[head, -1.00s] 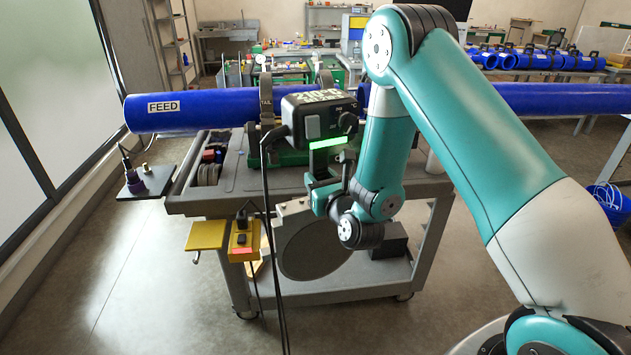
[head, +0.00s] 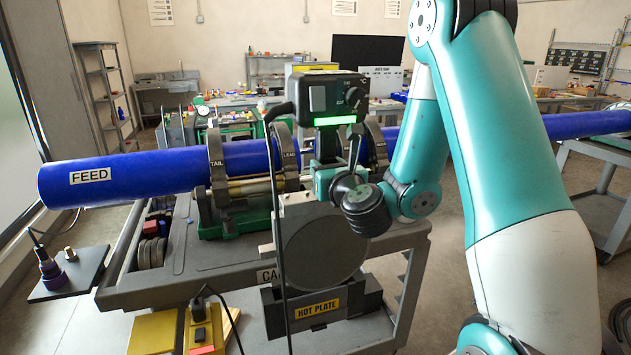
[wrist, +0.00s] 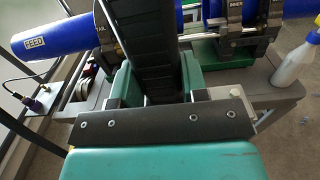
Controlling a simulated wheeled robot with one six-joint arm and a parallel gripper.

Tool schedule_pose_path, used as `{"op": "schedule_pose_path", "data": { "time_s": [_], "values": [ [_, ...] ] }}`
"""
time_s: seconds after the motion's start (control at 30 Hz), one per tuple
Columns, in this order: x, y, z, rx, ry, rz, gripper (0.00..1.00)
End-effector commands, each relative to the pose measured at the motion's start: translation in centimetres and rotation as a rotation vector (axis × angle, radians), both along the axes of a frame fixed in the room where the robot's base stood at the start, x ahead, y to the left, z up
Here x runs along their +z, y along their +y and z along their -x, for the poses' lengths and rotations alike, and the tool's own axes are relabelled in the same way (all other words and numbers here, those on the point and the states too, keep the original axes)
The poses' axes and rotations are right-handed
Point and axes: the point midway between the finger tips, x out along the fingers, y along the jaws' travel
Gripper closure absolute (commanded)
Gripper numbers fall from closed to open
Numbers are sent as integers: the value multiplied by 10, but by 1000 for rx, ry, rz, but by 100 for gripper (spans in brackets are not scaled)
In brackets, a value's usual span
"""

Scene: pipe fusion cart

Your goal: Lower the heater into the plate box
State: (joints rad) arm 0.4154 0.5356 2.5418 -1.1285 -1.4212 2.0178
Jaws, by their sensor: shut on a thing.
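The heater is a round grey plate (head: 325,245) hanging upright below a black control box (head: 305,97) with a lit green strip. My gripper (head: 326,182) is shut on the heater between the control box and the plate. In the wrist view, the green fingers (wrist: 157,85) hold the heater's black ribbed body (wrist: 148,40) from both sides. The plate box (head: 360,300) is dark, with a yellow HOT PLATE label, low on the cart.
A blue FEED pipe (head: 125,175) lies in grey ring clamps (head: 217,165) on the cart (head: 180,285), behind the heater. A dark cable hangs from the control box across the cart front. A yellow box (head: 208,330) stands left of the plate box.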

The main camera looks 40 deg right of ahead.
Motion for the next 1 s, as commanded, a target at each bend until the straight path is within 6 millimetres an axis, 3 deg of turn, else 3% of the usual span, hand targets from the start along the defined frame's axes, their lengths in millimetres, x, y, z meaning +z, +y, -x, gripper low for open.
{"op": "schedule_pose_path", "data": {
  "time_s": [0.03, 0.5, 1.0],
  "values": [
    [8, -1, -1, -5, -18, 0, 100],
    [8, -1, 1, -5, -13, 1, 100],
    [8, -7, -21, -3, -14, 0, 100]
  ]
}}
